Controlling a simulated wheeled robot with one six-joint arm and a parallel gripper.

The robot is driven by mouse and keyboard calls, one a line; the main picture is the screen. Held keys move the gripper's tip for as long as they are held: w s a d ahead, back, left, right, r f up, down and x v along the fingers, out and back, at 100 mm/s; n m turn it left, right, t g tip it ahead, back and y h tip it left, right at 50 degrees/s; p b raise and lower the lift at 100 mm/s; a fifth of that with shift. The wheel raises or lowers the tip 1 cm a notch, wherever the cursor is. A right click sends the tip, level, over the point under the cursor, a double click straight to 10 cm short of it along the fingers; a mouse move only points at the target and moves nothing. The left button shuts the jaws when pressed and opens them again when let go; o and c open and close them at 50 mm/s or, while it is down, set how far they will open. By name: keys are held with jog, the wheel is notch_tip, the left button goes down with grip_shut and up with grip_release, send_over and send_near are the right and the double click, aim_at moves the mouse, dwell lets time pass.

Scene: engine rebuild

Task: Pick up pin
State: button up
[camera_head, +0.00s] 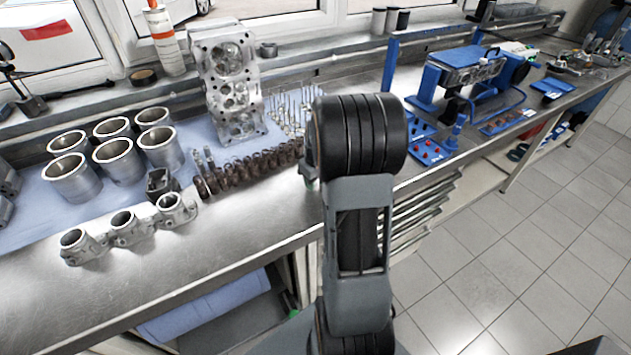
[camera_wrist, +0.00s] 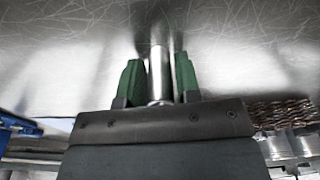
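A bright metal pin (camera_wrist: 160,75) shows in the wrist view, between the two green fingers of my gripper (camera_wrist: 159,85). A narrow gap seems to show on each side of the pin, so the fingers look open around it and not pressed on it. The pin's near end faces the gripper's palm. Its far end meets a pale streak on the shiny metal surface, which looks like its reflection. I cannot tell whether it touches that surface. In the head view my arm hides the gripper and the pin.
The metal workbench (camera_head: 200,265) holds several cylinder liners (camera_head: 70,182), a cylinder head (camera_head: 232,100), a manifold-like casting (camera_head: 125,228), and rows of springs (camera_head: 240,172) and valves. Blue fixtures (camera_head: 465,75) stand farther right.

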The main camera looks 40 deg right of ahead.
grip_shut()
jog(key=shift+r, duration=0.1)
